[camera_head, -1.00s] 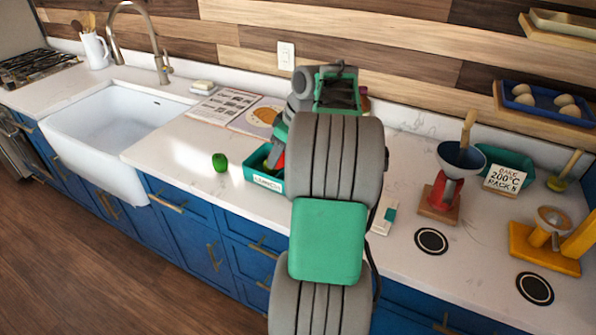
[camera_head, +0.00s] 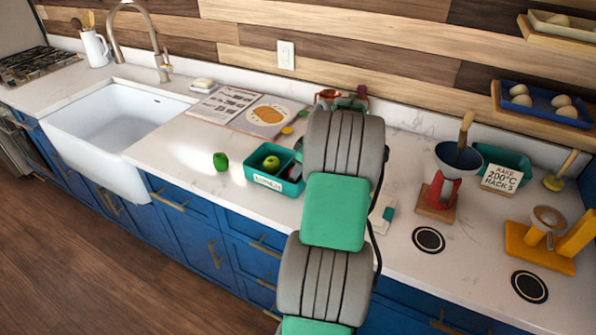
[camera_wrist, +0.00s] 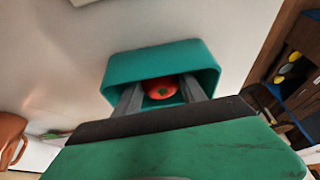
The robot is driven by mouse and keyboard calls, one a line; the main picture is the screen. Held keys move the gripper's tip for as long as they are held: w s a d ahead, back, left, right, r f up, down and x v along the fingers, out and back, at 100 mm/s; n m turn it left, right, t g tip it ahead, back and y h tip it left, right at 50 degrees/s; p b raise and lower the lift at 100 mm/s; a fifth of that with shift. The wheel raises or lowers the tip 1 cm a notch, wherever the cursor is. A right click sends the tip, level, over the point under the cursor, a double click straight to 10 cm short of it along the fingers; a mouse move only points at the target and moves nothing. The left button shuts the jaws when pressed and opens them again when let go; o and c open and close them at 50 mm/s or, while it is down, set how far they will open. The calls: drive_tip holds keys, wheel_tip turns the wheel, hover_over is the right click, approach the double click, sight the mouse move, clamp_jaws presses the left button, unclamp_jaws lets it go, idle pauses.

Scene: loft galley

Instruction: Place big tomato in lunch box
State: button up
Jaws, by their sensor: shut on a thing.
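The lunch box (camera_head: 262,181) is a small teal open box with a white label, on the counter near its front edge. A green apple (camera_head: 271,162) lies in its left part; my arm covers the right end. Tomato and fingertips appear within the walls of the lunch box (camera_wrist: 120,62); whether the tomato touches the bottom is hidden. My gripper is mostly hidden behind my arm in the head view.
A green pepper-like item (camera_head: 220,161) stands left of the box. An open book (camera_head: 240,110) lies behind it, and the sink (camera_head: 110,130) is farther left. A red-based grinder (camera_head: 440,185) and teal bin (camera_head: 490,152) stand to the right.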

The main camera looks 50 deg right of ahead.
drive_tip(key=o, duration=1.4)
